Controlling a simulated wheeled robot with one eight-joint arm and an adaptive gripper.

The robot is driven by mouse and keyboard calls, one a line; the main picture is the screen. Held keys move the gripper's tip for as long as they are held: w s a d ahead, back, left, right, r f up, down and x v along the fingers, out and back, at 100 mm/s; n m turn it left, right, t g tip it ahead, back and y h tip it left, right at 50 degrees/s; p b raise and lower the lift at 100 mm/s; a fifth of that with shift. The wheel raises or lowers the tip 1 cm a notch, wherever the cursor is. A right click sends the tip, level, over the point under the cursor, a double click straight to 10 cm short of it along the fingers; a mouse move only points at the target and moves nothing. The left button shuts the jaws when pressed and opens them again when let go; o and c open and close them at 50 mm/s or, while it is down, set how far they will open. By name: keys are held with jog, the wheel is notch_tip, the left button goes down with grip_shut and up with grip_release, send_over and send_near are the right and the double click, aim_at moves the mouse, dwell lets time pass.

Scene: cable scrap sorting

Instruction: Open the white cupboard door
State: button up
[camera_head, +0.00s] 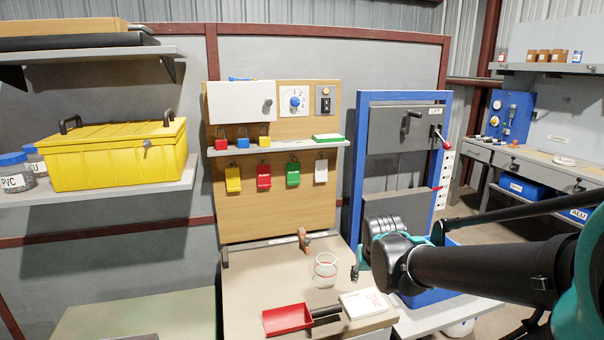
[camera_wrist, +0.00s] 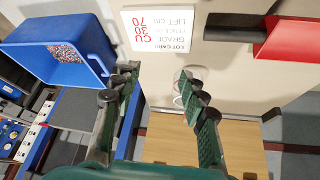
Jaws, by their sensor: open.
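The white cupboard door (camera_head: 238,103) is at the upper left of the wooden board in the head view. It looks closed, with a round grey knob (camera_head: 267,105) near its right edge. My gripper (camera_wrist: 158,84) is open in the wrist view, with nothing visible held between its fingers. In the head view it is partly hidden by my own wrist, low and to the right of the door, well apart from it. The cupboard door does not show in the wrist view.
Below the board, the bench (camera_head: 255,275) holds a clear jar (camera_head: 326,270), a red tray (camera_head: 288,319) and a lot card (camera_head: 367,304). Padlocks (camera_head: 264,141) and hanging tags (camera_head: 264,175) sit under the door. A yellow box (camera_head: 115,155) stands on the left shelf.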

jog(key=s+d+f+g, duration=0.1)
jog(key=s+f, duration=0.6)
jog(key=s, duration=0.1)
notch_tip(320, 180, up, 58)
jog(key=n+t+y, duration=0.3)
jog(key=t+y, duration=0.1)
jog(key=t, duration=0.4)
send_over(269, 100)
jog(key=s+d, duration=0.4)
jog(key=s, duration=1.2)
jog(key=x, duration=1.7)
jog(key=shift+w, duration=0.15)
grip_shut()
